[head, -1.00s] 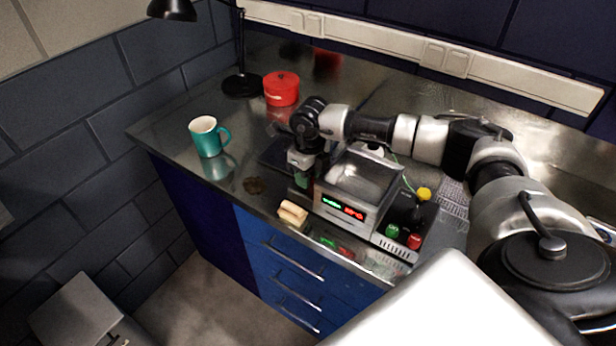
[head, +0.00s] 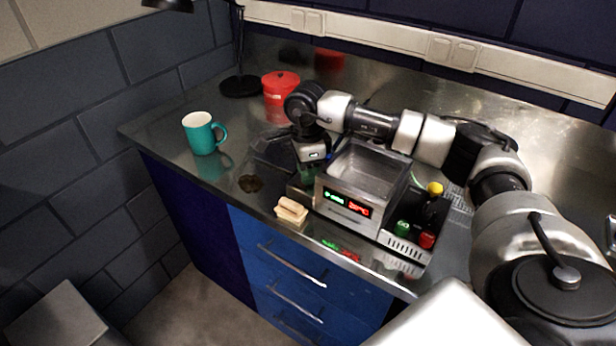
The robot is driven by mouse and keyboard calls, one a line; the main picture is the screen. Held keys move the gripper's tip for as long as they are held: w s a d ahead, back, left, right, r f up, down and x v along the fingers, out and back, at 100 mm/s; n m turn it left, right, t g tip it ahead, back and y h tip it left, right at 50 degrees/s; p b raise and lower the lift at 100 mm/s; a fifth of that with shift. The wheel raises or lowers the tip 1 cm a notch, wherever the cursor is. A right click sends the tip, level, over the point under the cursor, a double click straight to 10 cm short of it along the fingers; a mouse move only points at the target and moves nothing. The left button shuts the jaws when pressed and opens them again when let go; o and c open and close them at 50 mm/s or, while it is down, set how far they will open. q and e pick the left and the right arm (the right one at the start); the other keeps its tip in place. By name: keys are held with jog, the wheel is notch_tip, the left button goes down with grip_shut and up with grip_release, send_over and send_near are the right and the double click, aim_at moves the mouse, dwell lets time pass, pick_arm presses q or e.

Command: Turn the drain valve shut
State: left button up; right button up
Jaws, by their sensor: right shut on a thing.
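The metal cleaning bath (head: 345,204) stands on the steel bench, with a lit green and red display on its front. My right gripper (head: 307,178) points down at the bath's left side, close against it. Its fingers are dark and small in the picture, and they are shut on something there. The drain valve sits at that spot and is hidden by the gripper and wrist, so its handle angle cannot be told. My left gripper is not in view.
A teal mug (head: 203,134) and a red lidded pot (head: 281,97) stand left and behind.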

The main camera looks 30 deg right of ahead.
jog(key=n+b, duration=0.2)
jog(key=n, duration=0.1)
jog(key=shift+n+b, duration=0.55)
jog(key=shift+n, duration=0.75)
jog(key=shift+r, duration=0.1)
jog(key=o, duration=0.9)
